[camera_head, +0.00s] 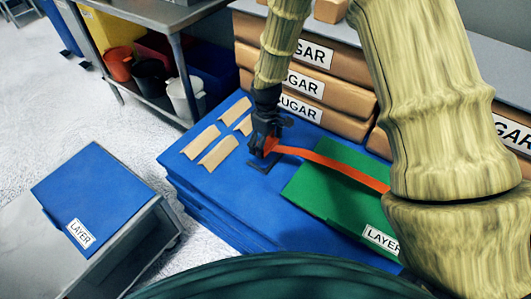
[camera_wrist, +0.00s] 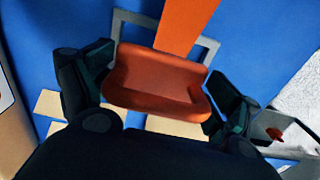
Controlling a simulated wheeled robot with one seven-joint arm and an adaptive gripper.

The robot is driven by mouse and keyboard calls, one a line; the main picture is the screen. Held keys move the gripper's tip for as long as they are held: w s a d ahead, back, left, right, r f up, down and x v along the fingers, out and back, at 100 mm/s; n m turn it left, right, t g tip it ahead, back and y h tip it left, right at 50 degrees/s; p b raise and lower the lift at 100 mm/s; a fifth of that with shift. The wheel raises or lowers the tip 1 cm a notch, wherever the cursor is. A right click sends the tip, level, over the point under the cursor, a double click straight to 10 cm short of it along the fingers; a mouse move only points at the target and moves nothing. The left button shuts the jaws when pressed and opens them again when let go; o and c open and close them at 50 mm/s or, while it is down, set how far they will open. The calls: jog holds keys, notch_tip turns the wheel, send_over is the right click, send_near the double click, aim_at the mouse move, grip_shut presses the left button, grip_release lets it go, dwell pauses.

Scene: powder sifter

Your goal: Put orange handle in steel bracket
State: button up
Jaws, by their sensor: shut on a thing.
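The orange handle (camera_head: 330,164) is a long flat strip with a thicker red-orange end. My gripper (camera_head: 262,148) is shut on that thick end, above the blue stack; the strip reaches right over the green box and passes behind my arm. In the wrist view the thick end (camera_wrist: 155,80) sits between both dark fingers, and the strip runs up out of the picture. The steel bracket (camera_wrist: 125,22) is a thin grey frame behind the handle, partly hidden by it. In the head view the bracket (camera_head: 262,166) shows just below my gripper. I cannot tell whether handle and bracket touch.
The blue stack (camera_head: 205,172) carries several tan pieces (camera_head: 219,152) left of my gripper and a green box (camera_head: 310,190) labelled LAYER at right. SUGAR boxes (camera_head: 340,97) stand close behind. A blue-topped LAYER bin (camera_head: 90,190) stands at left, with open floor between.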

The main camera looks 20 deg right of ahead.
aim_at(266, 150)
jog(key=shift+f+b, duration=0.45)
jog(key=shift+f, duration=1.75)
jog(key=shift+f, duration=0.15)
jog(key=o, duration=0.9)
notch_tip(266, 150, up, 12)
jog(key=p, duration=0.3)
